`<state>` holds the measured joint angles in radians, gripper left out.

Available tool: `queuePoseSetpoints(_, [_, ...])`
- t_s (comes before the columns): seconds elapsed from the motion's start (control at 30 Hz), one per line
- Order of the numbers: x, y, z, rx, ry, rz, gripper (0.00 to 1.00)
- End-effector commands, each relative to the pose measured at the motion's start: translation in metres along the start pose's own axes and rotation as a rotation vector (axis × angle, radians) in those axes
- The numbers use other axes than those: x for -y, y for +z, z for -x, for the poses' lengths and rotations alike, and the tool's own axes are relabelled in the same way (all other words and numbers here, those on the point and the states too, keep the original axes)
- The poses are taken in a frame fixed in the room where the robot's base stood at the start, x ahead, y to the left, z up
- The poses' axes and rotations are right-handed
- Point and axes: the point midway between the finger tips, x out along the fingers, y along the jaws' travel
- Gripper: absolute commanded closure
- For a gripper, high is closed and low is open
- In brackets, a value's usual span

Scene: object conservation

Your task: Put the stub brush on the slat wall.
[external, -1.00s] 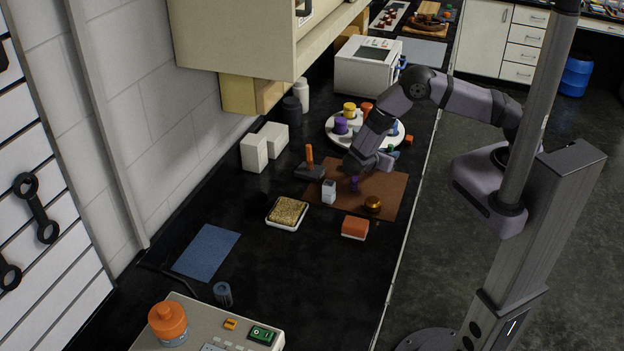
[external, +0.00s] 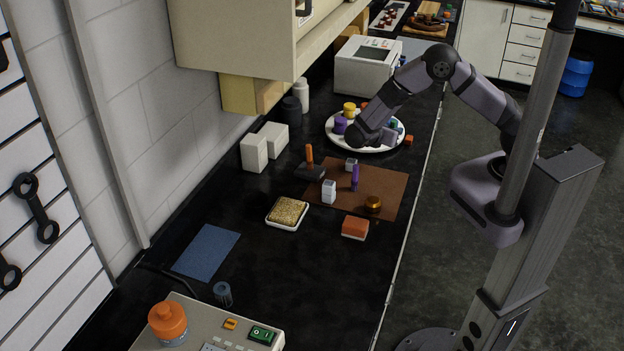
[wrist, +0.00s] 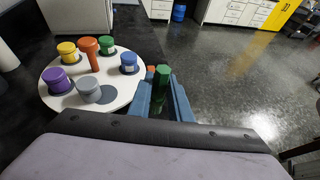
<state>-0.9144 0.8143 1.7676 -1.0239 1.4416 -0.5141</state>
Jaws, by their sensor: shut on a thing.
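The slat wall (external: 75,265) is at the left edge of the external view, with white slats and dark ring-ended hangers. My gripper (wrist: 163,90) has blue fingers and is shut on a green hexagonal-ended thing (wrist: 162,74). Only its upper end shows clearly; I cannot tell whether it is the stub brush. In the external view my gripper is beside the round white tray's near side, largely hidden by my wrist. A dark block with an upright orange handle (external: 309,154) stands at the brown mat's left edge, apart from my gripper.
The round white tray (wrist: 125,92) carries several coloured jars. The brown mat (external: 390,188) holds a purple upright piece (external: 355,176), small grey-white blocks and a gold knob. A sponge-like dish (external: 288,212), orange block (external: 355,228) and blue cloth (external: 207,251) lie nearer. A cabinet (external: 260,35) overhangs the counter.

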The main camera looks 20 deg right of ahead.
Motion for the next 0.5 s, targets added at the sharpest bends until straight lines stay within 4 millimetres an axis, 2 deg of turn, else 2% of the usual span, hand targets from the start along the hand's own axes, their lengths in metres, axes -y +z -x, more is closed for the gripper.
queuePoseSetpoints(0.27, [-0.006,-0.004,0.003,0.0,0.023,0.008,1.0])
queuePoseSetpoints(0.37, [-0.017,-0.013,0.009,0.0,0.065,0.026,1.0])
queuePoseSetpoints(0.5, [-0.045,-0.035,0.026,0.0,0.177,0.071,1.0])
